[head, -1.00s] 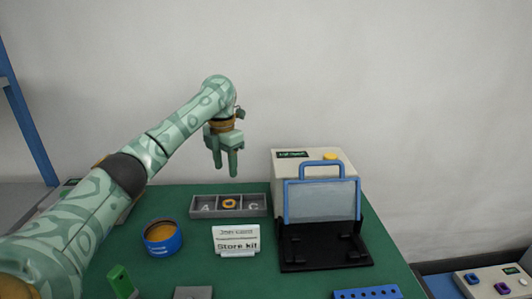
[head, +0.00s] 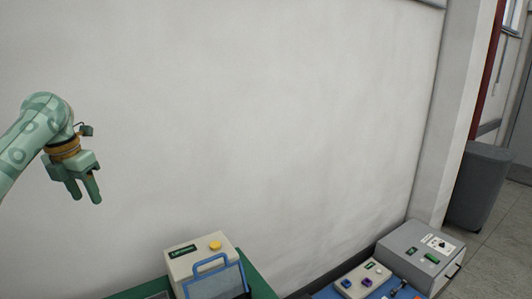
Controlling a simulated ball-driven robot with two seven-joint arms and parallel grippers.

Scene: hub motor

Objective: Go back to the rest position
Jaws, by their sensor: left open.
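My left gripper (head: 86,194) is in the head view at the left. It is open and empty, its fingers pointing down, in front of the bare wall and above the level of the green table (head: 258,284). My left arm comes in from the left edge. My right gripper is not in view.
A cream machine (head: 196,254) with a yellow button and a blue-framed guard (head: 215,283) stands on the green table at the bottom. To the right are a box with coloured buttons (head: 362,280) and a grey device (head: 421,254). A grey bin (head: 478,187) stands far right.

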